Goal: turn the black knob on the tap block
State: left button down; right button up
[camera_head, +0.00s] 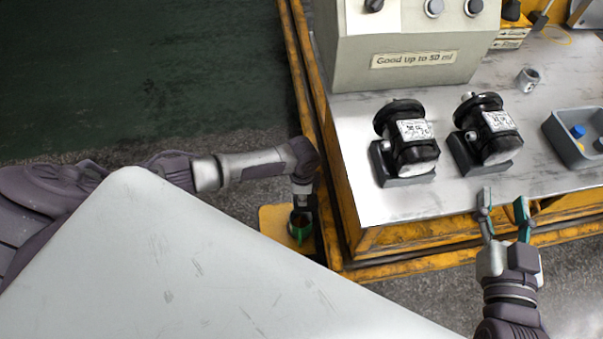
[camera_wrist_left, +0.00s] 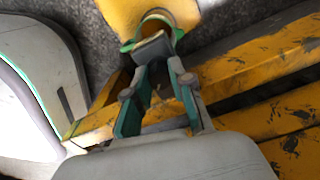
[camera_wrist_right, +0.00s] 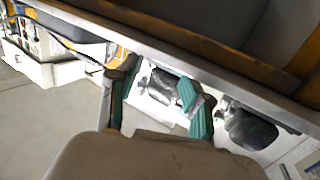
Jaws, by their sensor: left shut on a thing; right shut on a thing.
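A black knob (camera_head: 511,10) stands on a yellow block with a label (camera_head: 512,36) at the top right of the head view; I cannot tell for sure that this is the tap block. My left gripper (camera_head: 301,212) points down beside the bench's left side. In the left wrist view its fingers (camera_wrist_left: 156,66) close around a grey piece (camera_wrist_left: 153,48) by a green-rimmed ring (camera_wrist_left: 176,35) on a yellow part. My right gripper (camera_head: 504,203) is at the bench's front edge. Its fingers stand apart with nothing visible between them, also in the right wrist view (camera_wrist_right: 155,98).
Two black motors (camera_head: 409,137) (camera_head: 489,130) sit on dark bases on the grey benchtop (camera_head: 385,205). A beige control box (camera_head: 415,50) stands behind them. A grey bin (camera_head: 569,146) with blue parts is at the right, and a small metal fitting (camera_head: 528,79) lies behind it.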

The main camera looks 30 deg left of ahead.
pick_arm(q)
jog(key=shift+a+n+p, duration=0.3)
jog(key=shift+n+p, duration=0.5)
jog(key=shift+n, duration=0.1)
jog(key=shift+d+n+p, duration=0.1)
jog(key=shift+n+p, duration=0.9)
pick_arm(e)
jog(key=s+d+f+g+h, duration=0.2)
jog(key=s+d+f+g, duration=0.1)
jog(key=s+f+g, duration=0.45)
jog(key=s+d+f+g+h, duration=0.1)
jog(key=s+d+f+g, duration=0.2)
jog(key=s+f+g, duration=0.45)
pick_arm(q)
jog(key=shift+d+r+n+p, duration=0.15)
jog(key=shift+d+n+p, duration=0.15)
jog(key=shift+n+p, duration=0.1)
jog(key=n+p, duration=0.2)
jog(key=n, duration=0.1)
jog(key=shift+n, duration=0.4)
jog(key=n+p, duration=0.2)
jog(key=n, duration=0.2)
jog(key=shift+n+p, duration=0.35)
jog(key=shift+n, duration=0.05)
jog(key=shift+w+a+n, duration=0.1)
jog(key=shift+n, duration=0.9)
pick_arm(e)
notch_tip(320, 180, down, 20)
jog(key=shift+s+a, duration=0.4)
jog(key=shift+s, duration=0.05)
